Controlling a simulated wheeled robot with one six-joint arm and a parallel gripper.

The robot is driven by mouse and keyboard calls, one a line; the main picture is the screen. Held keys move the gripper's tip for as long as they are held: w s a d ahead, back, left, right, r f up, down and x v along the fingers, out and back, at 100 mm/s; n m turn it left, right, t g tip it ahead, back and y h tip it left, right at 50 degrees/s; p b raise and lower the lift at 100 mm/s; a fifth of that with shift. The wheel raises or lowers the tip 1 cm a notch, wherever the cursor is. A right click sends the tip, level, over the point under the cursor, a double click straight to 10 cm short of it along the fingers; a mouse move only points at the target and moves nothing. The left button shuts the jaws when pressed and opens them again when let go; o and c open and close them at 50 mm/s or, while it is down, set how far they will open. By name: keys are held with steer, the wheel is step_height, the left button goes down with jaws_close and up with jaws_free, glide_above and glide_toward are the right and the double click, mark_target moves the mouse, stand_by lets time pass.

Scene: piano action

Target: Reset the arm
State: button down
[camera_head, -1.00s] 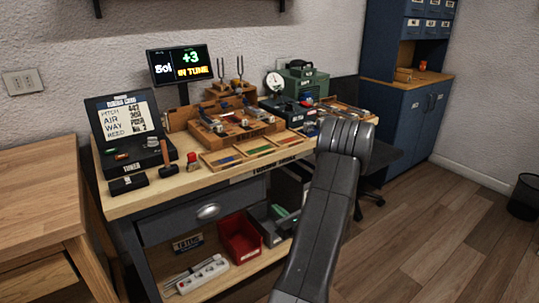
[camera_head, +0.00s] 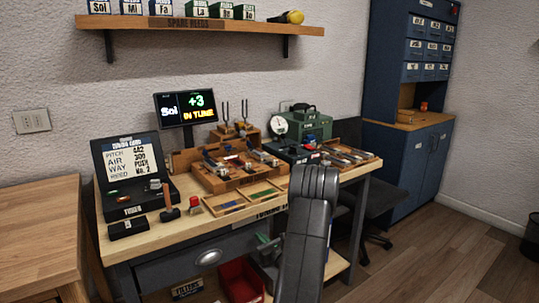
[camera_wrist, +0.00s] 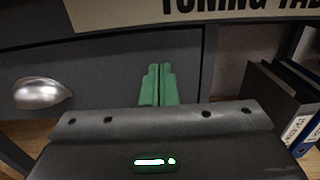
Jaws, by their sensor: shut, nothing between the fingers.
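My gripper (camera_wrist: 158,86) shows in the wrist view as two green fingers pressed together, with nothing between them. It points at the dark front of the tuning table, to the right of the silver drawer handle (camera_wrist: 42,93). In the head view my dark grey arm rises in front of the table's right part and hides some of the lower shelf. A green and grey part just left of the arm looks like my gripper (camera_head: 267,245), in front of the table and below its top.
The tuning table (camera_head: 150,243) carries a tuner case (camera_head: 130,190), a hammer (camera_head: 169,205), trays and a screen (camera_head: 185,106). A red bin (camera_head: 241,280) sits below. Binders (camera_wrist: 285,105) stand right of the drawer. A chair (camera_head: 385,205) and blue cabinet (camera_head: 415,165) are at right.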

steer(key=shift+x, duration=0.85)
steer(key=shift+r, duration=0.15)
steer(key=shift+a, duration=0.1)
